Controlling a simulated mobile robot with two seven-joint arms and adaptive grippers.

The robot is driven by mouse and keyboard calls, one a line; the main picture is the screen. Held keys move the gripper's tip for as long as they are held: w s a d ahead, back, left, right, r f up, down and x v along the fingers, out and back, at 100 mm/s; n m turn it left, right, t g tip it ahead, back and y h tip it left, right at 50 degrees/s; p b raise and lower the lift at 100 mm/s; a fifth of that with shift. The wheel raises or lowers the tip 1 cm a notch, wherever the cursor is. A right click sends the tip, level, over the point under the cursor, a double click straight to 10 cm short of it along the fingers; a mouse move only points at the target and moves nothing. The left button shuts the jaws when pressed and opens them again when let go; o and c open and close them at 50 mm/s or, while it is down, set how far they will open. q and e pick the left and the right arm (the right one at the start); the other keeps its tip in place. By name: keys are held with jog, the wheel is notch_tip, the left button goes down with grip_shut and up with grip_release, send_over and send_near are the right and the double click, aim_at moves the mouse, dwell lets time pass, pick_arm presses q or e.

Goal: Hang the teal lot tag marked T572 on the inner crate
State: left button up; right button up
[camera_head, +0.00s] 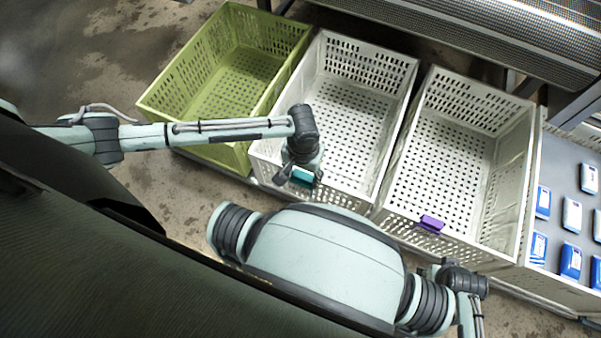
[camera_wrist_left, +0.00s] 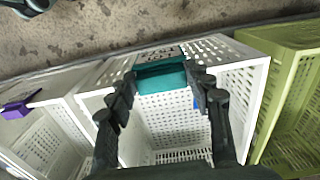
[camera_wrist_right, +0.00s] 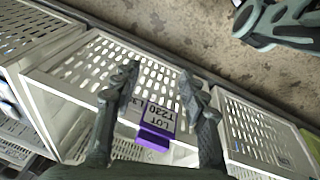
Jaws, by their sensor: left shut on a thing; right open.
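The teal lot tag (camera_head: 302,176) is between the fingers of my left gripper (camera_head: 299,180), at the near rim of the middle white crate (camera_head: 265,155). In the left wrist view the teal tag (camera_wrist_left: 161,77) spans the gap between the fingertips, with its white label, upside down and hard to read, against the crate's outer near wall. I cannot tell whether it rests on the rim. My right gripper (camera_wrist_right: 156,82) is open, its fingers on either side of a purple tag (camera_wrist_right: 156,137) marked LOT T230, which hangs on the right white crate's near rim (camera_head: 390,221).
A green crate (camera_head: 160,112) stands left of the middle crate. At the right, a grey surface (camera_head: 560,190) holds several blue and white packs (camera_head: 571,214). A metal mesh conveyor (camera_head: 480,30) runs behind the crates.

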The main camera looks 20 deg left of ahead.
pick_arm(q)
jog(key=shift+w+f, duration=0.15)
jog(key=shift+w, duration=0.1)
jog(key=shift+w+f+b, duration=0.15)
jog(key=shift+w+b, duration=0.15)
jog(key=shift+b, duration=0.2)
jog(key=shift+w+d+f+b, duration=0.1)
jog(key=shift+w+f+b, duration=0.4)
jog(key=shift+w+b, duration=0.6)
jog(key=shift+w+f+b, duration=0.5)
jog(key=shift+w+b, duration=0.2)
jog(key=shift+b, duration=0.75)
jog(key=shift+f, duration=0.45)
pick_arm(e)
notch_tip(320, 180, up, 15)
jog(key=w+t, duration=0.1)
jog(key=w, duration=0.1)
jog(key=shift+a+f+h, duration=0.15)
jog(key=shift+f+h, duration=0.05)
jog(key=shift+h, duration=0.1)
pick_arm(q)
jog(key=shift+p, duration=1.3)
pick_arm(e)
jog(key=shift+r, duration=1.05)
pick_arm(q)
jog(key=shift+f+b, duration=0.55)
jog(key=shift+f, duration=1.05)
pick_arm(e)
jog(key=shift+f, duration=0.55)
